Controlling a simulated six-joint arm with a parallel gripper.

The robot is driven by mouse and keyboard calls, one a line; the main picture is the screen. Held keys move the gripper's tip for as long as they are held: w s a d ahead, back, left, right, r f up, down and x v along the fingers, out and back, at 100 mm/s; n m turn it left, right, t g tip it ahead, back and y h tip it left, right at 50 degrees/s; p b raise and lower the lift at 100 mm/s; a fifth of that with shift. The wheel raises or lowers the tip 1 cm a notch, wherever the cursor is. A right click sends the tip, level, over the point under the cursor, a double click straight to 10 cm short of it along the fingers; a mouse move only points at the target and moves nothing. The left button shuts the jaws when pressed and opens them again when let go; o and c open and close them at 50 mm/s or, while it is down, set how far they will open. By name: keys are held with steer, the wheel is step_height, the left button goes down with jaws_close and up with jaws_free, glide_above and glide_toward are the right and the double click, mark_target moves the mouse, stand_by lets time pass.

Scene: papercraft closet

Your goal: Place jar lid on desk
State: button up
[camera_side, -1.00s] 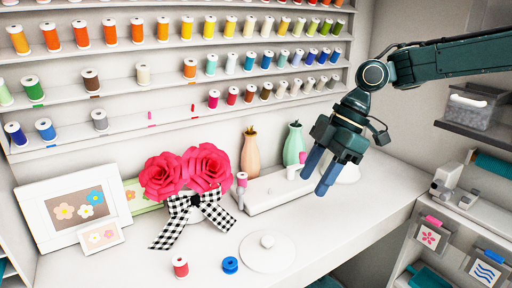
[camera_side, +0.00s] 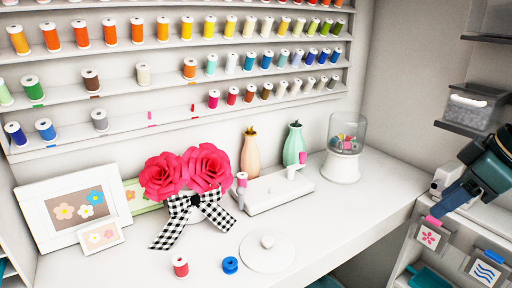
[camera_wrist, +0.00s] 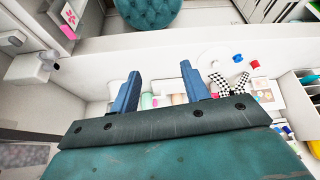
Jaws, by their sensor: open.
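A flat white disc with a small round knob, which looks like the jar lid (camera_side: 283,255), lies flat on the white desk (camera_side: 205,263) near its front edge. It also shows in the wrist view (camera_wrist: 209,59), beyond and right of my fingers. A clear domed jar (camera_side: 347,132) with colourful bits in it stands on a white base at the back right of the desk. My gripper (camera_wrist: 156,80) is open, with nothing visible between its blue fingers. In the side view it is at the right edge, partly cut off, well away from the lid.
Pink paper flowers (camera_side: 187,172) and picture frames (camera_side: 72,205) are behind left. Two vases (camera_side: 294,145) stand at the back. A teal round stool (camera_wrist: 150,12) shows in the wrist view.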

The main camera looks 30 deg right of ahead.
steer(key=s+d+m, duration=0.1)
steer(key=s+f+m, duration=0.1)
steer(key=s, duration=0.1)
steer(key=shift+d+f+h, duration=0.15)
steer(key=shift+d+h, duration=0.15)
steer(key=shift+d, duration=0.05)
